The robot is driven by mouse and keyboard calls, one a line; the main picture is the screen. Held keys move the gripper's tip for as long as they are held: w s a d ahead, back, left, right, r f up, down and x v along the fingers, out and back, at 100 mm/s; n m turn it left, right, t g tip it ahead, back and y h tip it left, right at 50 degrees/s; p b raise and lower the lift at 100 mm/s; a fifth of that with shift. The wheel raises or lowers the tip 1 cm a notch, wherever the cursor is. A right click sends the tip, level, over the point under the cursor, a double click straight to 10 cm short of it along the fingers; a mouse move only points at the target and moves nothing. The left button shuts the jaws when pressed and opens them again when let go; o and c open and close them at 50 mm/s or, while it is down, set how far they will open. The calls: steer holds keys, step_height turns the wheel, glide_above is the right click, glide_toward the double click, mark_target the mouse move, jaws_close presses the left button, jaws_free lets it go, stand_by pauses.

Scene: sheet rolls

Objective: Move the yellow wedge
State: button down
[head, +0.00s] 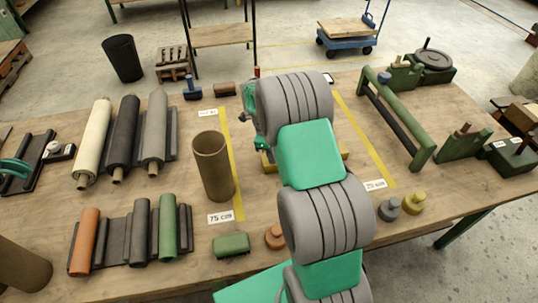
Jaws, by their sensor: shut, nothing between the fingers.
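Yellow parts, which may be the yellow wedge (268,163), show low on the table on both sides of my arm. My arm covers the middle, so its full shape is hidden. My grey and teal arm reaches from the bottom edge over the middle of the table.
A brown tube (213,165) stands left of my arm beside a yellow line. Grey and yellow knobbed pieces (413,203) stand at right. A green roller frame (400,120) stands further right. Several rolls (93,140) lie at left. Bare table shows between the tube and my arm.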

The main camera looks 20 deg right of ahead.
steer(key=shift+s+a+f, duration=0.1)
steer(key=shift+s+f, duration=0.2)
steer(key=shift+f, duration=0.1)
steer(key=shift+w+a+f, duration=0.1)
steer(key=shift+a+f, duration=0.05)
steer(key=w+a+b, duration=0.2)
steer(key=a, duration=0.1)
steer(key=w+a+b, duration=0.3)
steer(key=shift+f, duration=0.2)
steer(key=shift+a+r, duration=0.1)
steer(key=shift+r, duration=0.2)
steer(key=shift+w+r, duration=0.25)
steer(key=shift+r, duration=0.3)
steer(key=shift+a+f+b, duration=0.1)
steer(key=shift+b, duration=0.45)
